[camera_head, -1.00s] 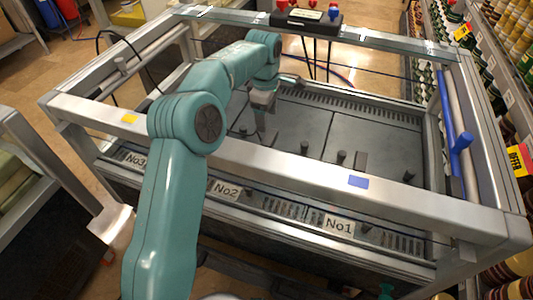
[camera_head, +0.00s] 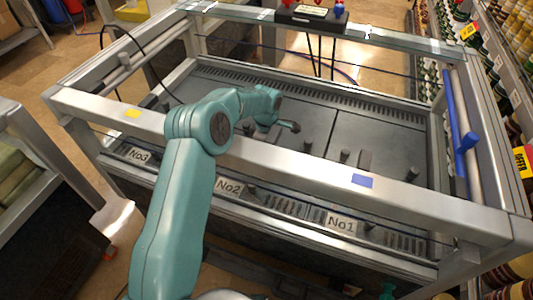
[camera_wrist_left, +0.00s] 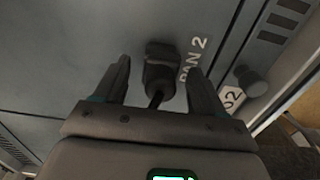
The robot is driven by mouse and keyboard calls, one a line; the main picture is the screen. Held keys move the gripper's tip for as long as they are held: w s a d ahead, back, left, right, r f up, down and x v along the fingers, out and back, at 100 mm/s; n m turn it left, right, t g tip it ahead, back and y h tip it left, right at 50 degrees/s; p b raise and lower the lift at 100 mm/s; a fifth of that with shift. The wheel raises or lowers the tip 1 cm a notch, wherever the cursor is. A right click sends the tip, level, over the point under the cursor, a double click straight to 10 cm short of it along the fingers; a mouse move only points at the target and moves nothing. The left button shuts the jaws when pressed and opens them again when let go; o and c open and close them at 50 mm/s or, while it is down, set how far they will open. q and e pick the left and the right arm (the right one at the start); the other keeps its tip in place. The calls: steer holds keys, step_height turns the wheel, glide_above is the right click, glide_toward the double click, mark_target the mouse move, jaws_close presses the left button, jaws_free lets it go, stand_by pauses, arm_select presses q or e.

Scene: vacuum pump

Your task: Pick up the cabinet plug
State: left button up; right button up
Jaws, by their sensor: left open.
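A black plug-like piece (camera_wrist_left: 159,78) stands on the grey panel marked "PAN 2" in the left wrist view; I take it for the cabinet plug. My left gripper (camera_wrist_left: 158,68) is open, with one finger on each side of this piece. I cannot tell whether the fingers touch it. In the head view the teal left arm reaches over the front rail, and its wrist (camera_head: 265,115) is low over the panel. My right gripper does not show.
A metal frame surrounds the cabinet, with a front rail (camera_head: 300,163) below the arm. Several dark knobs (camera_head: 344,155) stand on the panel to the right. A round knob (camera_wrist_left: 252,82) stands right of the gripper.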

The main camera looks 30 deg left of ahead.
arm_select(q)
steer(key=shift+f, duration=0.35)
steer(key=shift+c, duration=0.6)
steer(key=c, duration=1)
steer(key=shift+o, duration=0.2)
steer(key=shift+r, duration=0.15)
